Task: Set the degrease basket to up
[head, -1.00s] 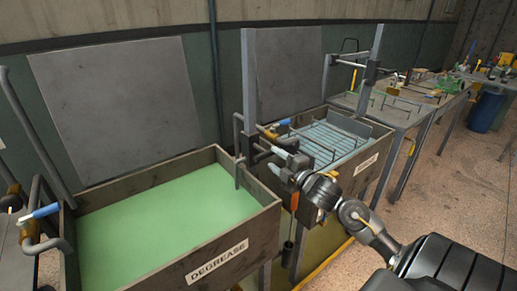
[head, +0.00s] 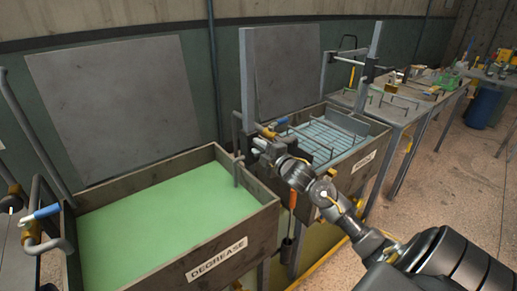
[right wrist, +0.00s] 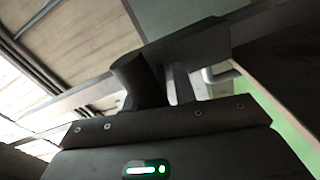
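The degrease tank (head: 236,258) stands in front, labelled DEGREASE and filled with flat green liquid (head: 165,225). No basket shows above the liquid. An upright grey post (head: 247,75) with a dark bracket and bent bars rises at the tank's right back corner. My right gripper (head: 262,147) reaches in from the right and is close beside this post's lower fittings. Its fingertips overlap them, so contact and opening cannot be told. In the right wrist view its dark fingers (right wrist: 160,85) show near a pale bar and green surface. My left gripper is not in view.
A second tank (head: 335,190) with a wire basket (head: 325,138) raised near its rim stands right of the degrease tank. A lever with a blue grip (head: 42,212) is at the left edge. Work tables (head: 400,112) stand behind right; open floor (head: 450,190) lies right.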

